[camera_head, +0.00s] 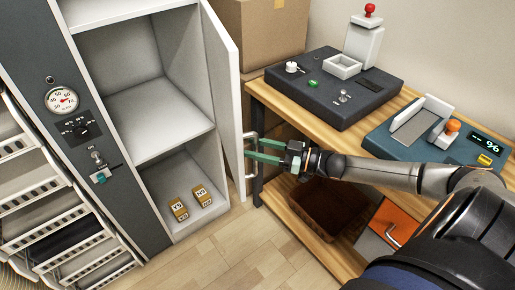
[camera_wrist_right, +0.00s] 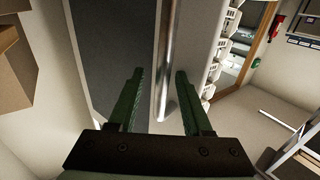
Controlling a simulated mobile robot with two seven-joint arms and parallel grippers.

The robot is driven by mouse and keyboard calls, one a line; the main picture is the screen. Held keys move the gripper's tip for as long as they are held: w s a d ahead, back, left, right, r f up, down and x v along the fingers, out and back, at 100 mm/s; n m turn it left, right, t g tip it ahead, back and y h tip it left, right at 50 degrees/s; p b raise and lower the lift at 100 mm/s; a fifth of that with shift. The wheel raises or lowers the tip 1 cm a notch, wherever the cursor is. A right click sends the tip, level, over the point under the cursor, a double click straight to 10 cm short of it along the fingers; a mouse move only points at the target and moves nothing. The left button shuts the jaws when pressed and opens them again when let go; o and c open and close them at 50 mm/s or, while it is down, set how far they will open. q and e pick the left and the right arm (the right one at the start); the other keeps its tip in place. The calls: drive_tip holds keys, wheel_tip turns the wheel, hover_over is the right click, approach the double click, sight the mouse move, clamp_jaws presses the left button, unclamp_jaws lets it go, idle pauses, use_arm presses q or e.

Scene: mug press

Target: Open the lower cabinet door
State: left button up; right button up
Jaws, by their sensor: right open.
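The white cabinet door (camera_head: 231,100) stands swung open at the right side of the tall cabinet (camera_head: 135,250), so its inside shows. A vertical metal handle (camera_head: 250,180) is on the door's outer face. My right gripper (camera_head: 254,149) is at the handle, its green fingers open. In the right wrist view, the handle bar (camera_wrist_right: 168,55) runs between the two spread fingers (camera_wrist_right: 158,85); I cannot tell whether either one touches it. Two small labelled boxes (camera_head: 178,209) (camera_head: 201,195) sit on the cabinet's bottom shelf. My left gripper is out of view.
A wooden bench (camera_head: 290,118) with a dark device (camera_head: 330,95) and a blue-grey device (camera_head: 432,143) stands right of the door. A brown bin (camera_head: 327,205) is on its lower shelf. White basket racks (camera_head: 45,215) are at left. The floor (camera_head: 225,255) before the cabinet is clear.

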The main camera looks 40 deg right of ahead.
sight(257, 136)
drive_tip(key=s+r+p, duration=0.1)
drive_tip(key=r, duration=0.2)
drive_tip(key=s+a+r+p, duration=0.1)
drive_tip(key=r+p, duration=0.1)
drive_tip(key=s+a+r+p, duration=0.1)
drive_tip(key=r, duration=0.2)
drive_tip(key=shift+s+a+r+p, duration=0.25)
drive_tip(key=shift+s+r+p, duration=0.05)
drive_tip(key=shift+s, duration=0.1)
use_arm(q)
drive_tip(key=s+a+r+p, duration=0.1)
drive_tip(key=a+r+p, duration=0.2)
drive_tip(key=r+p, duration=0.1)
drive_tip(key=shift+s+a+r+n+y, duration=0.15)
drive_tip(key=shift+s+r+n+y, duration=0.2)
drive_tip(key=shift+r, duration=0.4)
use_arm(e)
drive_tip(key=s+a+r, duration=0.4)
drive_tip(key=s+a, duration=0.1)
drive_tip(key=s, duration=0.2)
drive_tip(key=shift+s, duration=0.4)
drive_tip(key=shift+r, duration=0.1)
